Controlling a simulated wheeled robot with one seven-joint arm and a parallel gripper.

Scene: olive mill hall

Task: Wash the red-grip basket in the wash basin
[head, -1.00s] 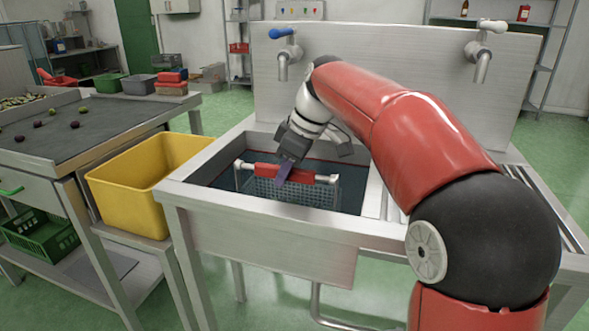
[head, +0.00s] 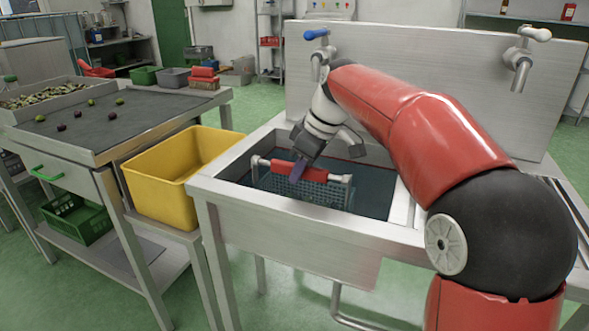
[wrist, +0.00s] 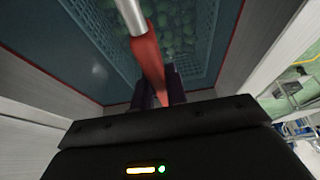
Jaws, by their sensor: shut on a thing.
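The basket's red grip (head: 311,174) lies across the top of the wash basin, between two pale metal uprights. My gripper (head: 298,169) is shut on this red grip from above, near its middle. The basket's mesh body (head: 318,192) hangs below the grip, down inside the wash basin (head: 278,255); its lower part sits in dark blue-green water. In the wrist view the red grip (wrist: 148,62) runs between my fingers, and the blue-green mesh basket (wrist: 208,35) holds several round green olives. How deep the basket sits is unclear.
A blue-handled tap (head: 317,50) and a white-handled tap (head: 522,65) stand behind the basin. A yellow bin (head: 160,190) stands left of it, beside the sorting table (head: 90,125) with loose olives. A green crate (head: 76,219) is below that table.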

